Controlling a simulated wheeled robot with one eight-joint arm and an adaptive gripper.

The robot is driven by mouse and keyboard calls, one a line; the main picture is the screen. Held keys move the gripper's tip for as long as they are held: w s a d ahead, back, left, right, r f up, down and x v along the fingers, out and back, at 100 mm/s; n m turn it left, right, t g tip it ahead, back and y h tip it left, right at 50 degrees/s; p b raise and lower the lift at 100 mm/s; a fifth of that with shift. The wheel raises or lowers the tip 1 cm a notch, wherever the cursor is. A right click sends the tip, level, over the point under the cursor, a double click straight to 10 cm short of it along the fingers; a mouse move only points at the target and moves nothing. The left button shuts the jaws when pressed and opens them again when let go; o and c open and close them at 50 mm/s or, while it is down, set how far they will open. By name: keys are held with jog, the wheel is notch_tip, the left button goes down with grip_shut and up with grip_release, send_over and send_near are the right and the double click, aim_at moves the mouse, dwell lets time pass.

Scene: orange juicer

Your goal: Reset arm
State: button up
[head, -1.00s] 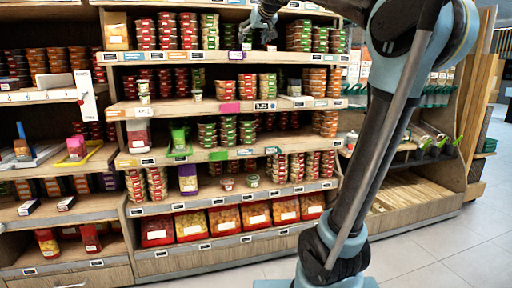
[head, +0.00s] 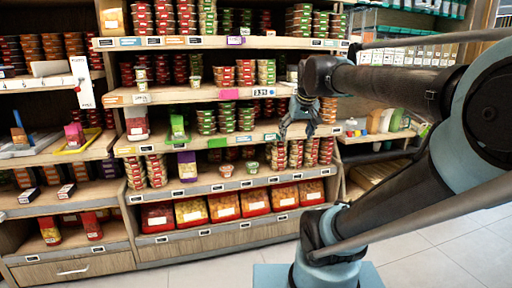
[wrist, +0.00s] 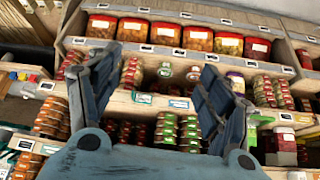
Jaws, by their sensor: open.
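My gripper (head: 298,130) is in front of the middle shelves in the head view, fingers pointing down. In the wrist view my gripper (wrist: 155,105) has its two blue-grey fingers spread wide apart. Nothing is held between them. My arm reaches in from the right side of the head view and folds back over my base.
A wooden store shelf unit (head: 222,190) holds stacked round tins (head: 225,118) and red-framed boxes (head: 223,205) on its bottom shelf. A green item (head: 178,128) and a purple item (head: 187,170) stand left of centre. Open tiled floor (head: 425,262) lies at lower right.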

jog(key=s+d+f+g, duration=0.2)
jog(key=s+f, duration=0.6)
jog(key=f, duration=0.2)
jog(key=s+d+f+m+g, duration=0.1)
jog(key=s+d+f, duration=0.1)
jog(key=s+f, duration=0.7)
notch_tip(320, 180, down, 2)
jog(key=shift+d+f+g+h, duration=0.2)
jog(key=shift+d+g+h, duration=0.1)
jog(key=shift+g+h, duration=0.1)
